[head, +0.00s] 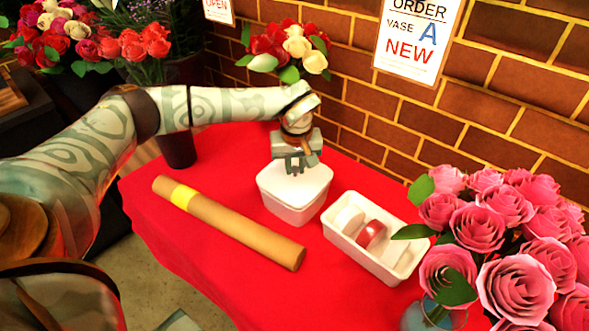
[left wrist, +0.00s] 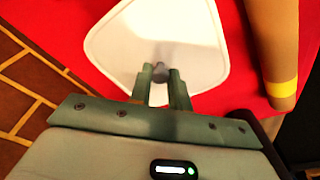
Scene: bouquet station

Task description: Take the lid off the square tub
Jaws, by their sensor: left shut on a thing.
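The white square tub (head: 290,211) stands on the red-covered table, with its white lid (head: 309,182) on top. The lid fills the upper middle of the left wrist view (left wrist: 150,35). My left gripper (head: 296,171) is above the lid's middle, pointing down. In the left wrist view its two fingers (left wrist: 160,77) are closed on a small grey knob (left wrist: 160,71) at the lid's centre. The lid appears seated on the tub; I cannot make out a gap. My right gripper is not in view.
A brown paper roll (head: 225,220) with a yellow band lies left of the tub. A white tray (head: 375,262) with ribbon rolls (head: 371,235) is to the right. Pink roses (head: 510,240) stand front right. A brick wall (head: 400,130) rises behind the table.

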